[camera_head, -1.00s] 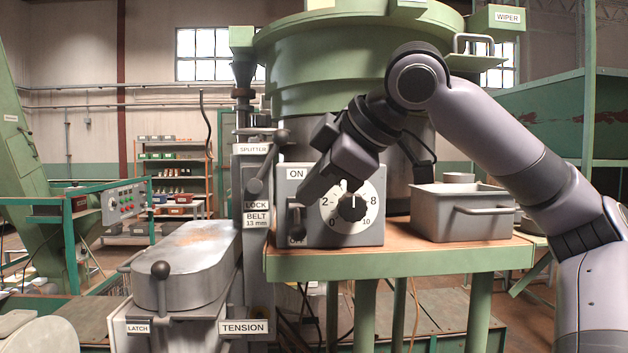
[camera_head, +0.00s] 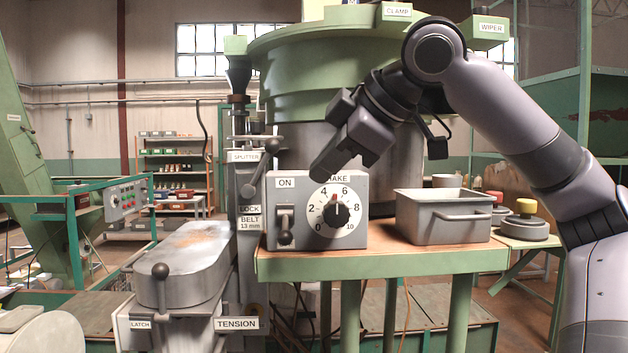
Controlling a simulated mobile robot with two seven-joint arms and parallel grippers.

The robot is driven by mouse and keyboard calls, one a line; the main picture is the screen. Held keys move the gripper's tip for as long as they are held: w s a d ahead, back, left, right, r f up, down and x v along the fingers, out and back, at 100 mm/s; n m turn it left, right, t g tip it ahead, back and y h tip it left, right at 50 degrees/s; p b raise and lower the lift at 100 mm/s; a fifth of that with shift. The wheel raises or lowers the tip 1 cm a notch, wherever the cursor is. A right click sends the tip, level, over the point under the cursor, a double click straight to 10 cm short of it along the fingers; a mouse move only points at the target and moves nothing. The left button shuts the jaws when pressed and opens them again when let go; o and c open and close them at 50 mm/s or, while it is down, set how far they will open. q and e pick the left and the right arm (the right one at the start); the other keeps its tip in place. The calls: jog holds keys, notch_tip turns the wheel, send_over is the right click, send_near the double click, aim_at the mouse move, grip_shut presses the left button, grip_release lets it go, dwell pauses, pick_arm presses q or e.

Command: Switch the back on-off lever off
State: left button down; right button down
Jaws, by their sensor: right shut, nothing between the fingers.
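The on-off lever (camera_head: 285,229) is on the left side of the front of a grey control box (camera_head: 357,236). Its dark knob hangs down, at the end away from the ON label (camera_head: 285,183) above it. Any label below is covered by the knob. My left gripper is out of view.
The white dial (camera_head: 316,219) is right of the lever. A grey bin (camera_head: 441,230) stands on the same wooden-topped green stand (camera_head: 380,265). The splitter column with a ball-ended handle (camera_head: 272,146) rises close on the left. A large green bowl is behind.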

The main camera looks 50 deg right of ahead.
jog(key=v, duration=0.6)
jog(key=shift+s+r, duration=0.2)
jog(key=shift+s, duration=0.2)
jog(key=shift+s+a, duration=0.1)
